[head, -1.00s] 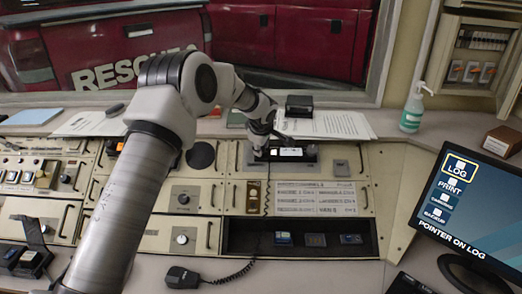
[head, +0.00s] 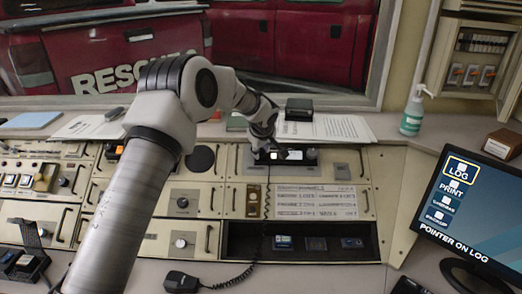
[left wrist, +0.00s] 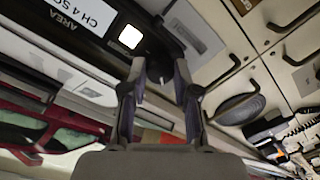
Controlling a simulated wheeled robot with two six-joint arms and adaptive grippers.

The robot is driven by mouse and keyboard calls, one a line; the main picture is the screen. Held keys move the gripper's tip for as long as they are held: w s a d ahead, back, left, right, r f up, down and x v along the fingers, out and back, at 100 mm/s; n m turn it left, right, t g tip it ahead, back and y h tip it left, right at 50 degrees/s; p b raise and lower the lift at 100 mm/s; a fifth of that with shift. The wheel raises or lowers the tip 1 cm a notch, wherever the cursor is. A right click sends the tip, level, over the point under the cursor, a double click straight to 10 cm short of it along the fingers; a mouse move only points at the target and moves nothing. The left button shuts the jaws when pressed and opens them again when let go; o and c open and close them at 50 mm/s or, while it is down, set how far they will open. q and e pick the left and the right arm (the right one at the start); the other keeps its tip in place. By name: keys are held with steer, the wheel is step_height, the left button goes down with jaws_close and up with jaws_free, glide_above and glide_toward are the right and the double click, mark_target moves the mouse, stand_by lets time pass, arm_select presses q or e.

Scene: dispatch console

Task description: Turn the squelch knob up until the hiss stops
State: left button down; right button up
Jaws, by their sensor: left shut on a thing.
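The radio unit (head: 310,158) is a long dark box at the back of the console, with a lit white display. In the left wrist view the black radio face (left wrist: 85,38) shows close up, with a lit white square and a white label reading "CH 4 SQ". My left gripper (head: 275,153) is at the radio's front, left of its middle. In the left wrist view the two fingers (left wrist: 160,72) are shut on a small dark knob at the radio's edge. The knob is mostly hidden, so its pointer cannot be read. My right gripper is not in view.
A coiled cord hangs over the panel to a handset (head: 182,282). An open dark bay (head: 300,242) lies below the radio. A monitor (head: 460,205) stands at right and a sanitizer bottle (head: 413,115) behind it. Papers (head: 335,127) lie on the back ledge.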

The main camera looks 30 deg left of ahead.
arm_select(q)
steer(key=c, duration=0.9)
jaws_free()
steer(key=shift+f, duration=0.15)
steer(key=shift+o, duration=0.2)
steer(key=shift+w, duration=0.1)
